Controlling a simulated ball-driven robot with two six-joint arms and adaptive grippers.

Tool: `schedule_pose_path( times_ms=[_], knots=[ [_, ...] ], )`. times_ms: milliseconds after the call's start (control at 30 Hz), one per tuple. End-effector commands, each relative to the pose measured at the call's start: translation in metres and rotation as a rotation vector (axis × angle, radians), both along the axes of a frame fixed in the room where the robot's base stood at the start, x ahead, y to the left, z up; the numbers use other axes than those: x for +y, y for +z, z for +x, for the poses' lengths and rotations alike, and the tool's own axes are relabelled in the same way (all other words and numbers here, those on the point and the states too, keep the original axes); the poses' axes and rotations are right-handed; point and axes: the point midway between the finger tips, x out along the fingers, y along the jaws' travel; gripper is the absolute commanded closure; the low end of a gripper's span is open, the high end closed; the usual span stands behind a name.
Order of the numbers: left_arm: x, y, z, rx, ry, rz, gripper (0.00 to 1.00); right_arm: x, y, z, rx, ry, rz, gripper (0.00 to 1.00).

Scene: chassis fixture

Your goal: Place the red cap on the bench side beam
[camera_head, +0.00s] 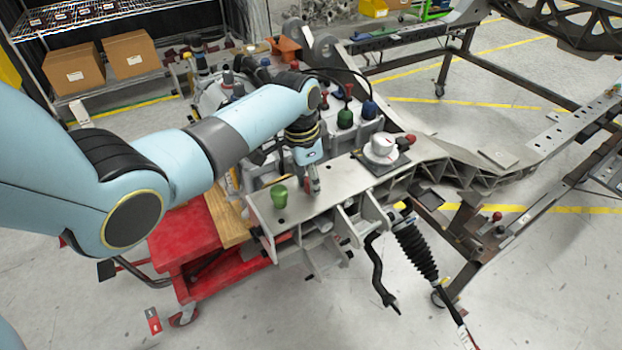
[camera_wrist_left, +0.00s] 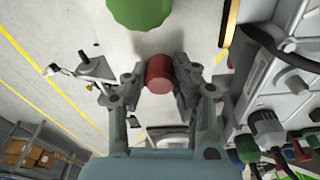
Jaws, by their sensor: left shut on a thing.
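My left gripper (camera_head: 312,187) points down over the grey side beam (camera_head: 345,178) of the bench in the head view. It is shut on the red cap (camera_wrist_left: 159,73), which sits between the two fingertips in the left wrist view. The cap also shows as a small red patch (camera_head: 308,184) in the head view, partly hidden by the fingers. It is at or just above the beam's top; I cannot tell whether it touches. A green cap (camera_head: 280,196) stands on the beam left of the gripper. It also shows at the top of the wrist view (camera_wrist_left: 140,10).
A white round part (camera_head: 381,149) sits on the beam to the right. Green, blue and red caps (camera_head: 346,116) crowd the assembly behind. A red cart (camera_head: 185,235) stands at left. Bare beam lies between the gripper and the white part.

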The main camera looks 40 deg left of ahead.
Motion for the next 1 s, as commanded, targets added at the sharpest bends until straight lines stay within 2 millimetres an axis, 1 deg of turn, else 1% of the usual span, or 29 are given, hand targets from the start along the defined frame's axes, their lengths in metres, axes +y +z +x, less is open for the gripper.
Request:
schedule_pose_path(
  times_ms=[300,333,500,800,867,967,1000],
  knots=[
    [0.000,-0.003,0.000,0.000,-0.001,0.000,0.85,0.001,-0.002,-0.001,0.001,0.000,0.001,0.46],
    [0.000,-0.003,0.000,0.000,-0.001,0.000,0.73,0.001,-0.002,-0.001,0.001,0.000,0.001,0.46],
    [0.000,-0.002,0.000,0.000,-0.001,0.000,0.51,0.003,-0.002,-0.001,0.002,-0.002,0.004,0.46],
    [0.000,0.000,0.000,-0.001,-0.001,0.000,0.51,0.005,0.000,-0.001,0.001,-0.002,0.006,0.46],
    [0.000,0.005,0.000,-0.003,-0.001,0.001,0.51,0.005,0.000,-0.001,0.001,-0.001,0.006,0.46],
    [0.002,0.020,0.000,-0.004,-0.001,0.001,0.51,0.005,0.002,-0.001,0.001,-0.001,0.006,0.46],
    [0.002,0.029,-0.001,-0.006,-0.001,0.001,0.51,0.005,0.003,-0.001,0.001,-0.001,0.006,0.46]
  ],
)
